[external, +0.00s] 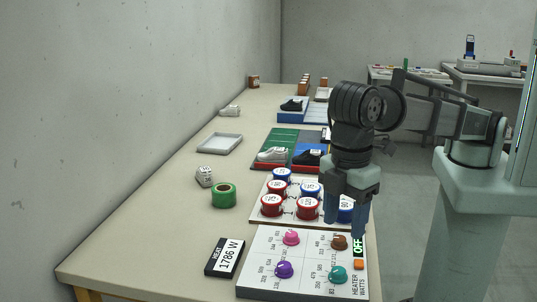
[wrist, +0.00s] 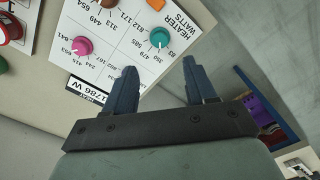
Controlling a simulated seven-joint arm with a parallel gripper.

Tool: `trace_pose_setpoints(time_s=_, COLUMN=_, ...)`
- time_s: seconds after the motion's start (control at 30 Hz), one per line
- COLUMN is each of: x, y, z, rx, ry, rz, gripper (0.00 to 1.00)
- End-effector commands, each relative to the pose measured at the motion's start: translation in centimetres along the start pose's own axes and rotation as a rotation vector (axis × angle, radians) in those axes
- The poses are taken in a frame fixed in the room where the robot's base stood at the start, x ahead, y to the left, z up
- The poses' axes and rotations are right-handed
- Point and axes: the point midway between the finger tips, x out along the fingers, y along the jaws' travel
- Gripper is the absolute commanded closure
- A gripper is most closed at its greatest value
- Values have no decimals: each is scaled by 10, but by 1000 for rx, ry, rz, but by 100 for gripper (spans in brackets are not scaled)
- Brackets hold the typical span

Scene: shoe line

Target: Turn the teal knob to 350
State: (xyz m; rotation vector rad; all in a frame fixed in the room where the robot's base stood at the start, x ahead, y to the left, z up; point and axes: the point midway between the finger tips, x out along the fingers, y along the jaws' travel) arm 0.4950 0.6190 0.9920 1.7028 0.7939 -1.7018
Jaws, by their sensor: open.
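The teal knob (external: 337,274) is on the white heater panel (external: 262,262), at its near right corner, with printed numbers around it. It also shows in the wrist view (wrist: 159,37), just beyond my fingertips. Its pointer setting is too small to read with certainty. My gripper (external: 345,217) points down above the far right part of the panel, apart from the teal knob. In the wrist view my gripper (wrist: 158,68) has its two fingers spread with nothing between them. The display (external: 226,257) beside the panel reads 1786 W.
The panel also has a pink knob (external: 291,237), a purple knob (external: 283,269), a brown knob (external: 338,242) and an orange button (external: 358,264). Behind it is a board of red and blue round pieces (external: 271,205). A green tape roll (external: 223,195) stands left of that board.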

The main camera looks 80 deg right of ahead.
Motion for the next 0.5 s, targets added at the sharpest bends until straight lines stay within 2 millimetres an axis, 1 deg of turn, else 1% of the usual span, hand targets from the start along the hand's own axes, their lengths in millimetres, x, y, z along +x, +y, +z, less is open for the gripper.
trace_pose_setpoints(time_s=0.03, x=-9, y=0, z=-1, rx=0, ry=1, rz=0, gripper=44)
trace_pose_setpoints(time_s=0.2, x=-28, y=0, z=-1, rx=0, ry=1, rz=0, gripper=44)
trace_pose_setpoints(time_s=0.33, x=-35, y=0, z=0, rx=0, ry=0, rz=0, gripper=44)
trace_pose_setpoints(time_s=0.5, x=-38, y=0, z=0, rx=0, ry=-1, rz=0, gripper=44)
